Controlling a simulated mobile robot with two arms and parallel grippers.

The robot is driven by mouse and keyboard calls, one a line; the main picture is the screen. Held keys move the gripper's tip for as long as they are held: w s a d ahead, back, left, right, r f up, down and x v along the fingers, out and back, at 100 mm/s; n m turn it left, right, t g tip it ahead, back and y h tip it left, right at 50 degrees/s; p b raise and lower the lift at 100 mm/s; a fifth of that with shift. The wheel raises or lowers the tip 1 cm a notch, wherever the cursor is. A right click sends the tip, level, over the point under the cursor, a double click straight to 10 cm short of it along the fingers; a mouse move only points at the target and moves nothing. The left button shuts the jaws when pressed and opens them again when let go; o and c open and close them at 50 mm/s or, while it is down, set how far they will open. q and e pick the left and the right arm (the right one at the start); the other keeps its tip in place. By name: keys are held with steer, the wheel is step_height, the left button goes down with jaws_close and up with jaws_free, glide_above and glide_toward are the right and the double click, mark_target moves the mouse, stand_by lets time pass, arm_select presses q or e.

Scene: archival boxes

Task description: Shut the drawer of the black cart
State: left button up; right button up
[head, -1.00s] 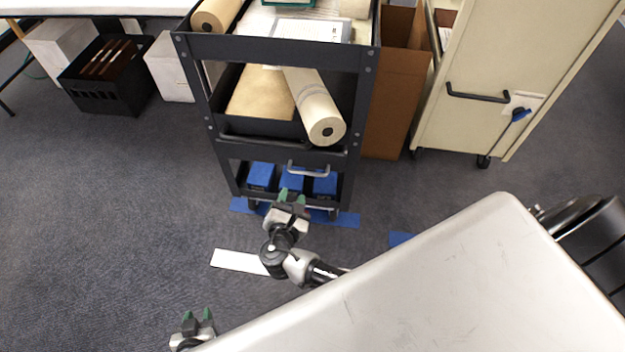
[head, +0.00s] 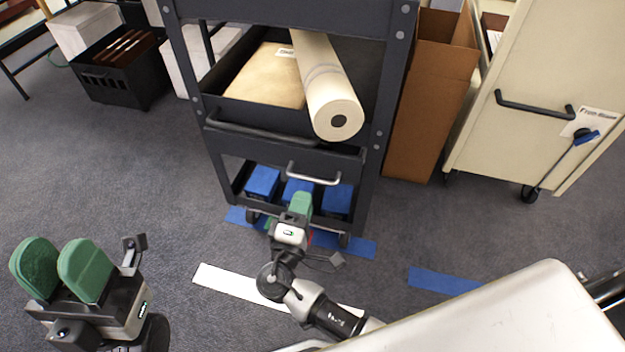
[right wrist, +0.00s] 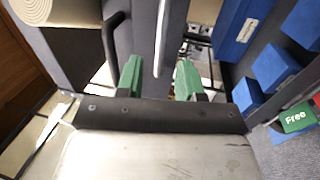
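The black cart (head: 392,85) stands ahead in the head view. Its drawer front (head: 240,148) is a dark panel under the middle shelf, with a silver bar handle (head: 313,177); how far it stands out is hard to tell. My right gripper (head: 301,202) is just below and in front of that handle. In the right wrist view its green fingers are apart (right wrist: 158,78), with a pale bar, likely the handle (right wrist: 160,40), seen between and beyond them; contact cannot be told. My left gripper (head: 62,268) is open and empty at the lower left, away from the cart.
A paper roll (head: 325,90) and a tan folder (head: 265,78) lie on the middle shelf. Blue boxes (head: 263,182) sit on the bottom shelf. A cardboard box (head: 425,110) and a cream cart (head: 530,130) stand close on the right.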

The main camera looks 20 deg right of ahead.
mark_target(311, 179)
steer(key=b+x, duration=0.1)
steer(key=x, duration=0.5)
steer(key=shift+w+d, duration=0.2)
steer(key=shift+w, duration=0.05)
jaws_close()
